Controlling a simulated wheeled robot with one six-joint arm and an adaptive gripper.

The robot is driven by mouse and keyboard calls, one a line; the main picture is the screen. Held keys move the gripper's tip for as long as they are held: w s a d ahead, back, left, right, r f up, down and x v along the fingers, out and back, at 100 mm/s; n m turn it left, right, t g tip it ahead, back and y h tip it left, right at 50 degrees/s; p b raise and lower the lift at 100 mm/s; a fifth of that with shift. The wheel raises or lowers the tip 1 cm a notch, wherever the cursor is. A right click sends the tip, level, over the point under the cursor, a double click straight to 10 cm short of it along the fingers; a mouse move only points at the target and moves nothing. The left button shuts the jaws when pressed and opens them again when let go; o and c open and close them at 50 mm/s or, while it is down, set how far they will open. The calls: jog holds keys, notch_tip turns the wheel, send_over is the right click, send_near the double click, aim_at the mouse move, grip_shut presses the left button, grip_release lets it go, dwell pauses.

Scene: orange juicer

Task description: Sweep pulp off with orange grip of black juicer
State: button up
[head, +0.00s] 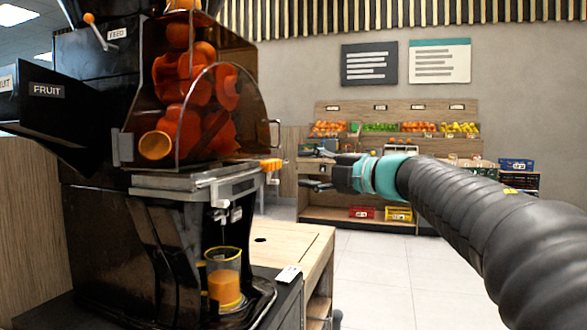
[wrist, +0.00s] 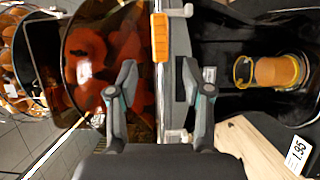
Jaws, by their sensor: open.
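The black juicer (head: 120,200) stands at the left in the head view, with oranges behind its clear cover. Its orange grip (head: 271,164) sticks out to the right at the end of the grey tray front. In the wrist view the orange grip (wrist: 160,38) lies above the gap between my fingers. My gripper (head: 312,170) is to the right of the grip, apart from it in the head view. In the wrist view my gripper (wrist: 158,80) is open and empty, its fingers either side of the grey tray front. I cannot make out any pulp.
A cup of orange juice (head: 226,277) stands under the spout; it also shows in the wrist view (wrist: 275,71). A price card (head: 289,274) lies at the counter's edge. A wooden counter (head: 300,240) is beside the juicer. Fruit shelves (head: 400,107) stand behind.

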jog(key=shift+s+d, duration=0.4)
jog(key=shift+d, duration=0.1)
